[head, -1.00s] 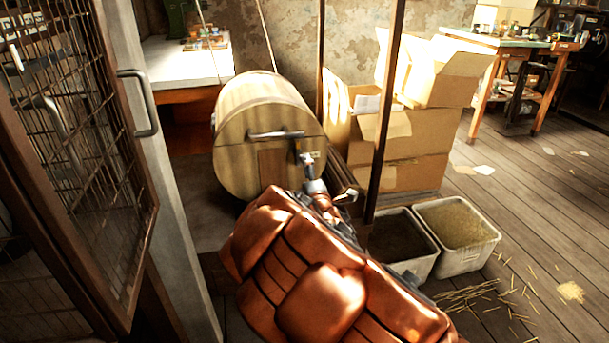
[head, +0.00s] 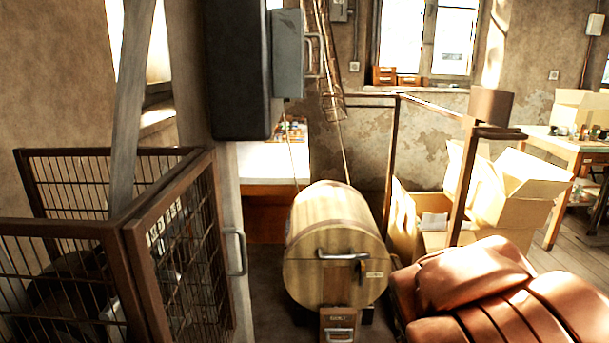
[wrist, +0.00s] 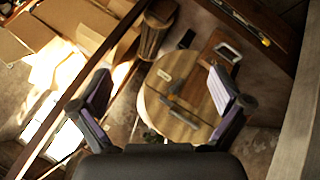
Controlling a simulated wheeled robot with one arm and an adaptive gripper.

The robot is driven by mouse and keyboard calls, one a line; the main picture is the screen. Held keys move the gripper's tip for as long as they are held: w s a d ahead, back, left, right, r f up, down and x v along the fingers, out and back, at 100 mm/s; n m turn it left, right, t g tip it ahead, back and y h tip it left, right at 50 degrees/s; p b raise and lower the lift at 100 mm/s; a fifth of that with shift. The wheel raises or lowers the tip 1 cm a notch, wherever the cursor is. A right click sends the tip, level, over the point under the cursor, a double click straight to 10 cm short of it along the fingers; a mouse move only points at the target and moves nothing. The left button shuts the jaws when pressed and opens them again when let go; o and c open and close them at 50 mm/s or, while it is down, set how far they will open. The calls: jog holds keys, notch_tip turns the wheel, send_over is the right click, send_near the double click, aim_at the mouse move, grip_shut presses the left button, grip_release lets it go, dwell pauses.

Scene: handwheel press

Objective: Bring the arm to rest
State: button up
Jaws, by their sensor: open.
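My gripper (wrist: 158,88) shows in the wrist view with its two fingers spread wide and nothing between them. The round wooden drum end with a metal handle (wrist: 188,116) shows beyond the fingers, apart from them as far as I can tell.
A brown mesh gate (head: 175,255) and a grey post stand at the left. A white-topped table (head: 270,165) stands behind the drum.

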jog(key=s+a+r+m+g+y+p, duration=0.1)
jog(key=s+a+r+g+p, duration=0.1)
jog(key=s+r, duration=0.4)
jog(key=s+a+r+m+g+y+p, duration=0.1)
jog(key=s+r+p, duration=0.5)
jog(key=s, duration=0.8)
jog(key=s+a+r+m+g+y+p, duration=0.1)
jog(key=s+a+r+m+g+p, duration=0.2)
jog(key=s+r+g+p, duration=0.3)
jog(key=s+a, duration=0.1)
jog(key=s, duration=0.4)
jog(key=shift+a+r+y, duration=0.2)
jog(key=shift+a+y, duration=0.1)
